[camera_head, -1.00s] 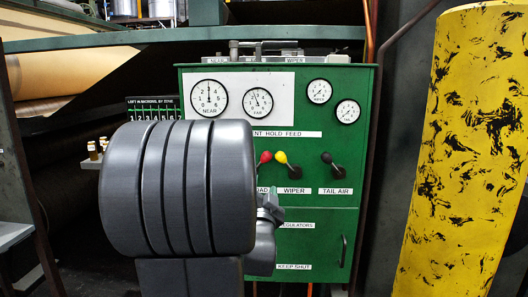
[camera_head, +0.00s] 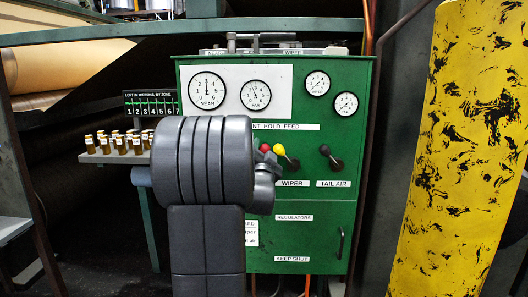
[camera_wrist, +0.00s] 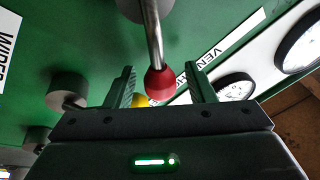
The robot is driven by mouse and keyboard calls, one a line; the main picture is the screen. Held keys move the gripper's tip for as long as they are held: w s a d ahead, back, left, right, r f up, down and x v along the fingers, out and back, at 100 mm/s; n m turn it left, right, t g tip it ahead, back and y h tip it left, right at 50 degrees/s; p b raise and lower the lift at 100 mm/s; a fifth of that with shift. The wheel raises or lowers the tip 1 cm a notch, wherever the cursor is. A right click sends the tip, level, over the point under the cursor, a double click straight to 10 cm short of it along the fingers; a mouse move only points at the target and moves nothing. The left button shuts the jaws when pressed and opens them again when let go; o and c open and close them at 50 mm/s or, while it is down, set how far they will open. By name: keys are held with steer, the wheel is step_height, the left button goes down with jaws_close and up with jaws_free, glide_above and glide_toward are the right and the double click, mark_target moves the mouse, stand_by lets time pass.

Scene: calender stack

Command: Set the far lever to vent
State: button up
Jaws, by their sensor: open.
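A lever with a red knob (camera_wrist: 161,83) stands on the green panel. In the wrist view its metal shaft comes down from a pivot at the top, and the knob is between the two fingers of my gripper (camera_wrist: 162,90). The fingers are open, with a visible gap on each side of the knob. The red knob also shows in the head view (camera_head: 264,148), just right of my arm, which hides the lever's shaft, its name label and any lever further left. Part of the word VENT (camera_wrist: 212,50) shows near the knob in the wrist view.
A yellow-knobbed lever (camera_head: 279,150) stands close right of the red one, above the WIPER label. A black-knobbed lever (camera_head: 325,150) stands above TAIL AIR. A shelf of small vials (camera_head: 108,158) is at left; a yellow-black column (camera_head: 455,150) is at right.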

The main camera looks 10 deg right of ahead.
jaws_close()
steer(key=shift+w+a+n+b, duration=0.1)
steer(key=shift+n+b, duration=0.2)
steer(key=n, duration=0.1)
steer(key=a+n+y+b, duration=0.1)
steer(key=n, duration=0.1)
steer(key=a+r+n+y+b, duration=0.1)
steer(key=shift+w+n, duration=0.25)
steer(key=shift+n, duration=0.15)
steer(key=w+a+f+n+g+y+b, duration=0.1)
steer(key=a+n+y, duration=0.3)
steer(key=n, duration=1)
steer(key=shift+w+a+g+b, duration=0.5)
steer(key=shift+a+b, duration=0.3)
steer(key=shift+a, duration=0.55)
steer(key=shift+f, duration=0.1)
